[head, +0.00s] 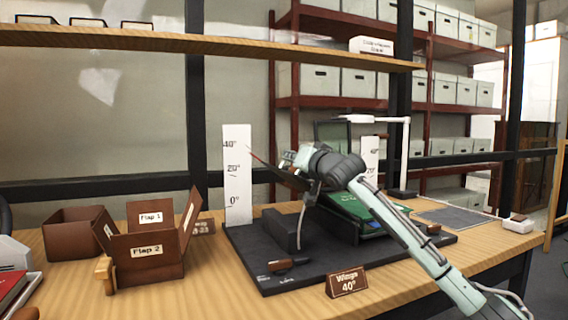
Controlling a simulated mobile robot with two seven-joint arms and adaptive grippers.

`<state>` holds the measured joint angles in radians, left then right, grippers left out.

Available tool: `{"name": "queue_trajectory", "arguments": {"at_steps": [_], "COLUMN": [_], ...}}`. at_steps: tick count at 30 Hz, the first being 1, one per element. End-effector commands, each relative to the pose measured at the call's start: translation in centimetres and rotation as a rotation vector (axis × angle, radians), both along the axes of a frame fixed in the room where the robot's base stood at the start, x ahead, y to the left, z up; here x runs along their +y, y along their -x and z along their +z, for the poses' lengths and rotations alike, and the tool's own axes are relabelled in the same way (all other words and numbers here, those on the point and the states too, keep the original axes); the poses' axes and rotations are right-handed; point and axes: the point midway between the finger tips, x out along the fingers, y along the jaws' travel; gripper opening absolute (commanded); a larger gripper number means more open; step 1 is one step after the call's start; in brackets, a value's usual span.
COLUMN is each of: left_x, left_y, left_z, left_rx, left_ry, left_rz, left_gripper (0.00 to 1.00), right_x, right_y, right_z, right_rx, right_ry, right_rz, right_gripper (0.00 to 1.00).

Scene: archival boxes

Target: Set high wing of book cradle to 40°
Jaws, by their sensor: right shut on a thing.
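The book cradle stands on a dark base board (380,255) on the wooden table. A dark wing (283,178) is raised and tilted, partly hidden by my right gripper. A thin reddish pointer (257,158) reaches from it towards a white scale (236,190) marked 0°, 20° and 40°; its tip appears a little below the 40° mark. My right gripper (291,164) is shut on the raised wing; the contact is small and partly hidden. A second white scale (369,155) stands behind my arm. A brown sign (347,283) reads "Wings 40°". My left gripper is not in view.
A brown box with open flaps (150,255) and another open box (75,232) stand left of the cradle. A white lamp (405,150) stands behind. A shelf (200,42) crosses above.

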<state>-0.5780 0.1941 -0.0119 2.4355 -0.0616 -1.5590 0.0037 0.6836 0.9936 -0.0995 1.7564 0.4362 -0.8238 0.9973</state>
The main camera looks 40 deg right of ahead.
Motion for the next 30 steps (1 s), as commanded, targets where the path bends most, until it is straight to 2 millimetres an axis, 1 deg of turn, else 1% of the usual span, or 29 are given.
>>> {"name": "queue_trajectory", "arguments": {"at_steps": [1, 6, 17, 18, 22, 23, 30], "left_x": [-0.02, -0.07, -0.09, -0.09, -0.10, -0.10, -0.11], "left_y": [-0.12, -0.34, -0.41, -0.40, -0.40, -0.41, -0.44], "left_z": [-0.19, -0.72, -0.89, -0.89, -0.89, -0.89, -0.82], "left_rx": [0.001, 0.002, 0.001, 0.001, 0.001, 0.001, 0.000], "left_ry": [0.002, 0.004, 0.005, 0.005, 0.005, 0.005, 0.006], "left_rz": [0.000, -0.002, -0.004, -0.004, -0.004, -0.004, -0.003], "left_gripper": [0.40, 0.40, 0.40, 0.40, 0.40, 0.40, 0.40], "right_x": [-0.46, -0.84, -0.89, -0.89, -0.84, -0.82, -0.70], "right_y": [0.07, 0.17, 0.17, 0.17, 0.16, 0.16, 0.16], "right_z": [0.22, 0.47, 0.44, 0.44, 0.44, 0.45, 0.48], "right_rx": [-0.001, -0.007, -0.006, -0.006, -0.007, -0.007, -0.008], "right_ry": [-0.010, -0.035, -0.039, -0.039, -0.038, -0.039, -0.040], "right_rz": [-0.006, -0.006, -0.005, -0.005, -0.004, -0.004, -0.001], "right_gripper": [0.00, 0.00, 0.00, 0.11, 0.27, 0.29, 0.29]}}
